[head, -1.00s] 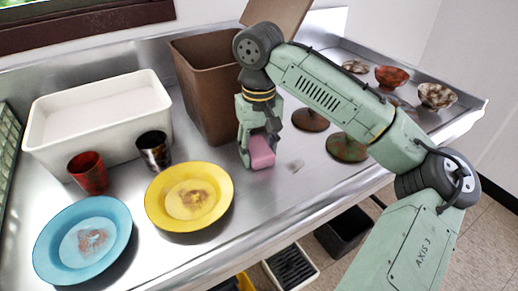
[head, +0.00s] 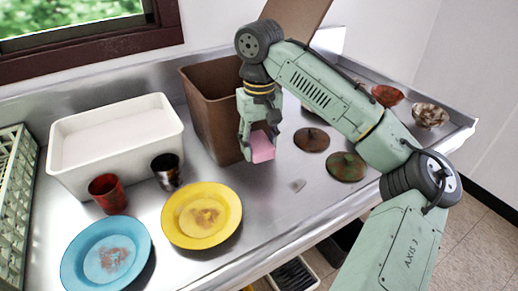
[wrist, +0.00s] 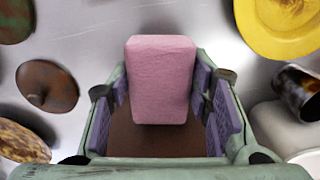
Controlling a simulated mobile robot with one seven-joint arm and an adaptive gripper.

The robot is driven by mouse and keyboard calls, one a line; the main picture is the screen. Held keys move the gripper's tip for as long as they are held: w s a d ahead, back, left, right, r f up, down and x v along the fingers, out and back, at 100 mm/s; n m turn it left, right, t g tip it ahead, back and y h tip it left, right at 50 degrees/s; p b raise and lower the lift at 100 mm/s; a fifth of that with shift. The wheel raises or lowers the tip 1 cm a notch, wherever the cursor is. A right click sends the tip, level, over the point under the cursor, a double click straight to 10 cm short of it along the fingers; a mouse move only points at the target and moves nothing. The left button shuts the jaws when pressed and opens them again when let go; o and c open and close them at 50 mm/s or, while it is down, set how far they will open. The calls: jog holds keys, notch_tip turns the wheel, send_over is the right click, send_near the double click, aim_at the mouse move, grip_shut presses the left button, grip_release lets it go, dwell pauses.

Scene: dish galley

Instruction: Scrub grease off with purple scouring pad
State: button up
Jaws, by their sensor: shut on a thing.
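My gripper (head: 260,145) is shut on a pink-mauve scouring pad (head: 262,147), held above the steel counter in front of the brown bin. In the wrist view the pad (wrist: 161,80) stands between the purple-faced fingers. A yellow plate (head: 232,215) with a brown greasy patch (head: 205,217) lies left of my gripper. A blue plate (head: 75,268) with a reddish-brown patch (head: 115,258) lies farther left. A small pale smear (head: 297,186) is on the counter, right of and below the pad in the head view. The pad's underside is hidden.
A brown bin (head: 212,110) stands close behind my gripper. A white tub (head: 115,150), a red cup (head: 107,193) and a dark cup (head: 166,171) stand left. Brown lids (head: 311,139) and stained bowls (head: 430,116) lie right. A green rack (head: 15,200) is far left.

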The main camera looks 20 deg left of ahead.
jog(key=shift+r, duration=0.6)
